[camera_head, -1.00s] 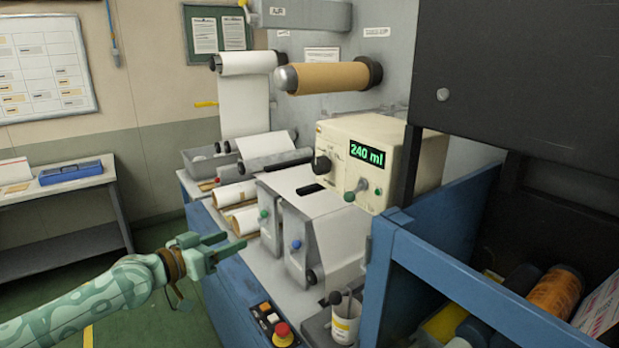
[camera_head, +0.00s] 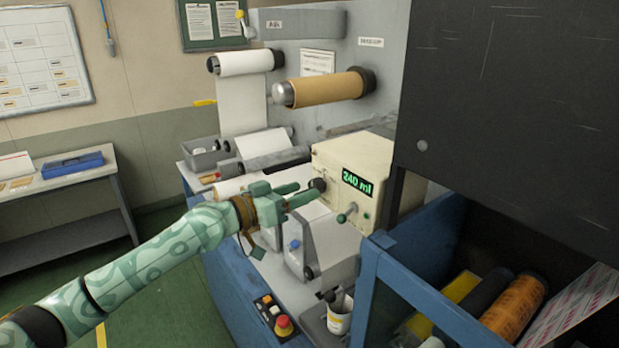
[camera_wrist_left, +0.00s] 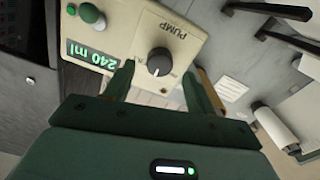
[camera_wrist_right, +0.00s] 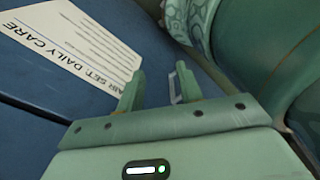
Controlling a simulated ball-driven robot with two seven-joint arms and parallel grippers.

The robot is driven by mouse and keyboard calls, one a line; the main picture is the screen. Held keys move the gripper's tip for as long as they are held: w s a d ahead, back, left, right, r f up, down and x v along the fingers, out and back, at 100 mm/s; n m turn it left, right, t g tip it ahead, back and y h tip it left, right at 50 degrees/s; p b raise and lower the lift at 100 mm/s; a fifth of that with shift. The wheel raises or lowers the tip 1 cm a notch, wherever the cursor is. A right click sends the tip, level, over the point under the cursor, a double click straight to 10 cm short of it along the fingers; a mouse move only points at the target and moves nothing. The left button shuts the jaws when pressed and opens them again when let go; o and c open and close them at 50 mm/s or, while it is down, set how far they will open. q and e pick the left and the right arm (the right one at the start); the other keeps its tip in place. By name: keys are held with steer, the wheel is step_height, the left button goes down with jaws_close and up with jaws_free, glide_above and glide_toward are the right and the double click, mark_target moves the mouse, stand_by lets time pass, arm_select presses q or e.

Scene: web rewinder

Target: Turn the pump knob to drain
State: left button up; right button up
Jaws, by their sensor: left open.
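The cream pump box (camera_head: 330,152) stands on the machine bench with a green display (camera_head: 357,182) reading 240 ml. In the left wrist view the knob (camera_wrist_left: 159,62) sits under the word PUMP, just ahead of and between my fingertips. My left gripper (camera_wrist_left: 158,80) is open, its fingers to either side of the knob; I cannot tell if they touch it. It also shows in the head view (camera_head: 305,193). My right gripper (camera_wrist_right: 157,82) shows only in its own wrist view, fingers apart and empty.
Paper rolls (camera_head: 328,87) hang on the wall behind the bench. A printed sheet (camera_wrist_right: 75,40) lies near my right gripper.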

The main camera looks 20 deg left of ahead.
mark_target(312, 188)
arm_select(q)
steer(key=shift+x, duration=1.65)
steer(key=c, duration=1)
steer(key=shift+o, duration=0.2)
steer(key=shift+n, duration=0.4)
steer(key=n, duration=0.3)
steer(key=shift+n+p, duration=0.35)
steer(key=shift+n, duration=0.05)
steer(key=n+p, duration=0.1)
steer(key=n, duration=0.3)
steer(key=shift+n, duration=0.3)
